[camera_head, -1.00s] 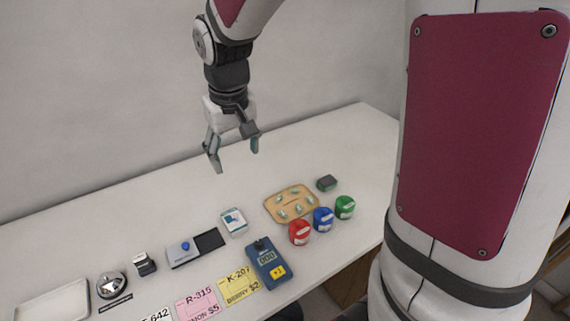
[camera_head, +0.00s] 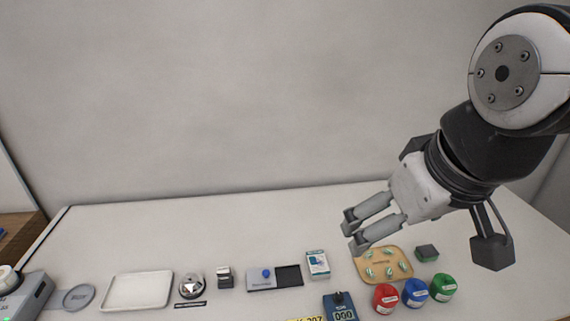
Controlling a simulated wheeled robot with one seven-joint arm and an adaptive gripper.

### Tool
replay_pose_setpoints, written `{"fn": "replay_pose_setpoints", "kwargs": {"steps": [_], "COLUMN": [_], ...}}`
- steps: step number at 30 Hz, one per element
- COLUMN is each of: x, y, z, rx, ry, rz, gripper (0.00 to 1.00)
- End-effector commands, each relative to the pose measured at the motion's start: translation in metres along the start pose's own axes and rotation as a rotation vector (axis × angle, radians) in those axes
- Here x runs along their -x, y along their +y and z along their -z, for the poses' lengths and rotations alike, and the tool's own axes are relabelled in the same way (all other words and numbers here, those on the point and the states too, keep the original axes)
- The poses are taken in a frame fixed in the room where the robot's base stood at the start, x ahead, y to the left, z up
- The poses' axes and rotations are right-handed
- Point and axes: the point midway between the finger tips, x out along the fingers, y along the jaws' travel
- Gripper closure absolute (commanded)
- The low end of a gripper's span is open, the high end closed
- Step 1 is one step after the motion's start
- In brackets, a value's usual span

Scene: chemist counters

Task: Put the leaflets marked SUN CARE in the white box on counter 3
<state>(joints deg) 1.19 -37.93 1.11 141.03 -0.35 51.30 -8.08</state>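I cannot make out any leaflets marked SUN CARE; the lettering here is too small to read. A small upright-printed white and teal packet or stack (camera_head: 318,265) lies on the white counter (camera_head: 230,225), and I cannot tell what it is. No white box is clear; a shallow white tray (camera_head: 138,290) lies at the left. I cannot tell this counter's number. My gripper (camera_head: 353,232) is in the air over the right part of the counter, its two fingers apart, with nothing between them.
A wooden board with green-white pieces (camera_head: 384,265) lies below my gripper. Red (camera_head: 386,298), blue (camera_head: 415,292) and green (camera_head: 443,287) tubs stand beside it. A bell (camera_head: 191,285), a stamp (camera_head: 225,278) and an ink pad (camera_head: 288,276) line the front. The back strip is clear.

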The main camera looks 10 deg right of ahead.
Motion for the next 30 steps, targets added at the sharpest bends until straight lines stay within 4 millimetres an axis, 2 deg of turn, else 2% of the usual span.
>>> {"fn": "replay_pose_setpoints", "kwargs": {"steps": [1,8,12,18,21,24,30], "x": [-0.022,-0.108,-0.168,-0.258,-0.294,-0.319,-0.341], "y": [0.003,0.014,0.02,0.026,0.028,0.029,0.028], "z": [0.013,0.064,0.088,0.11,0.116,0.119,0.118], "rx": [0.07,0.494,0.751,1.098,1.234,1.33,1.406], "ry": [-0.034,-0.171,-0.241,-0.302,-0.31,-0.309,-0.305], "rz": [-0.003,0.03,0.095,0.23,0.294,0.344,0.384], "gripper": [0.05,0.05,0.05,0.05,0.05,0.05,0.05]}}
